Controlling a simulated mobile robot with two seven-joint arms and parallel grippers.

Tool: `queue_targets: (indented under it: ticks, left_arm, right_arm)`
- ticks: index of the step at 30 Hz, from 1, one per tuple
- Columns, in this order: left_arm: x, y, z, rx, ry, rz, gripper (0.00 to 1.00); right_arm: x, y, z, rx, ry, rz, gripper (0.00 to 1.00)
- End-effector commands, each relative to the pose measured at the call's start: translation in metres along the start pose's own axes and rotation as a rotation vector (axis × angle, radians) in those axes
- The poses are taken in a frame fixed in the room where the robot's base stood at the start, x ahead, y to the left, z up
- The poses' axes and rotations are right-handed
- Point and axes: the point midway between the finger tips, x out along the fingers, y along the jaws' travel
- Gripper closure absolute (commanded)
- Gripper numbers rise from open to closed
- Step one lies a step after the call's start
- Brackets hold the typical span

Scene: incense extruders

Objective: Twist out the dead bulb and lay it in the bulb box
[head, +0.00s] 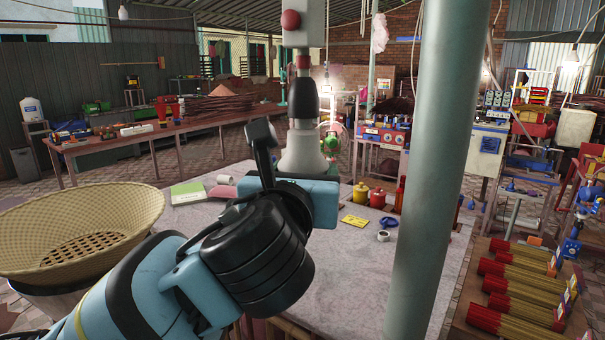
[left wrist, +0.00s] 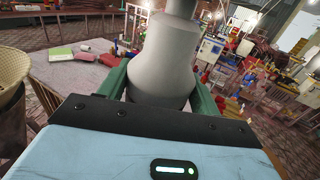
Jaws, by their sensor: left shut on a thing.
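The pale grey bulb (head: 303,152) hangs neck up below a black holder (head: 304,100) in the head view. I cannot tell whether its neck is still seated in the holder. My left gripper (head: 305,182) is shut on the lower, wider part of the bulb. In the left wrist view the bulb (left wrist: 165,55) stands between the two green fingers, its narrow neck at the top edge. The bulb's lower end is hidden by the gripper. I cannot make out the bulb box in either view. My right gripper is not in view.
A grey-topped table (head: 345,275) lies below, with a green book (head: 188,193), a yellow card (head: 354,221), a tape roll (head: 383,236) and small jars (head: 378,197). A thick post (head: 435,150) rises at the right. A wide woven basket (head: 75,225) stands left. Bare tabletop shows in the middle.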

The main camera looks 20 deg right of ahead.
Motion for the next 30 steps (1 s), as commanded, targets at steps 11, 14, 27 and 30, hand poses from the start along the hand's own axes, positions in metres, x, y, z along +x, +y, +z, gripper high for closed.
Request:
queue_targets:
  ticks: [11, 14, 27, 30]
  left_arm:
    - [0.0003, 0.0017, 0.0001, 0.001, -0.001, -0.033, 0.55]
    - [0.0000, 0.0011, 0.0001, 0.001, 0.000, -0.070, 0.55]
    - [0.0000, 0.0017, 0.0000, 0.001, 0.000, -0.141, 0.55]
    - [0.0000, 0.0012, -0.0001, 0.000, 0.000, -0.140, 0.55]
  right_arm:
    - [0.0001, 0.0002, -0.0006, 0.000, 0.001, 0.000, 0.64]
    - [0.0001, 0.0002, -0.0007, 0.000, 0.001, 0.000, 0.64]
    - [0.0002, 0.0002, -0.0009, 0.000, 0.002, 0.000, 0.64]
    - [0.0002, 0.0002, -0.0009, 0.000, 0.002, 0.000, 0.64]
